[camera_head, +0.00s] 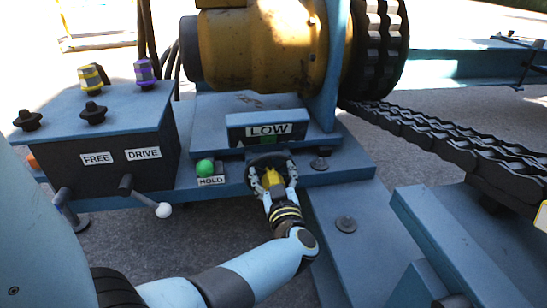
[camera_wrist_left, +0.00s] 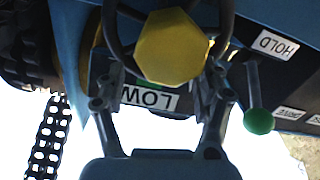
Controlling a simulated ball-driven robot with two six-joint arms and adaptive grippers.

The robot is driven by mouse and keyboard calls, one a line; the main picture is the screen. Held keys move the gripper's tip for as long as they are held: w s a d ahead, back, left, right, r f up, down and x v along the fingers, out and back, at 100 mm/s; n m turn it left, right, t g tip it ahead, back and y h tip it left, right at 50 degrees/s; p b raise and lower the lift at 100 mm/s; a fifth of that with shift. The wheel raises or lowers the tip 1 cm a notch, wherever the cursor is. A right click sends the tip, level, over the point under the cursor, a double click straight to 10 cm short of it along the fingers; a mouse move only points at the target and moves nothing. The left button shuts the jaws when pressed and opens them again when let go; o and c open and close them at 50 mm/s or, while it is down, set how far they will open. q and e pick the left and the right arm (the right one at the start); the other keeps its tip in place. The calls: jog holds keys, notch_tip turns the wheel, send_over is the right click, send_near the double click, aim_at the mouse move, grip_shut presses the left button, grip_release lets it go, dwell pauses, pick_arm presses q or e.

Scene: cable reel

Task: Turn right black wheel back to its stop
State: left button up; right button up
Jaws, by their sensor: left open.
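On top of the blue control box at the left of the head view stand two small black wheels: the right one (camera_head: 93,113) is nearer the box's middle, the left one (camera_head: 27,120) is at its edge. My left gripper (camera_head: 272,176) is away from them, at the front of the machine under the LOW label (camera_head: 269,131). It is open, with its fingers either side of a yellow knob (camera_wrist_left: 172,47) that has a dark ring behind it. I cannot tell whether the fingers touch the knob. The black wheels do not show in the wrist view. My right gripper is not in view.
A yellow-black knob (camera_head: 89,79) and a purple knob (camera_head: 145,73) stand behind the right black wheel. A green ball (camera_head: 205,167) sits by the HOLD label. A white-tipped lever (camera_head: 163,210) sticks out in front of the box. A heavy chain (camera_head: 440,135) runs right.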

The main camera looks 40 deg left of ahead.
aim_at(273, 178)
pick_arm(q)
notch_tip(273, 178, up, 7)
jog(key=shift+f, duration=0.1)
dwell(0.7)
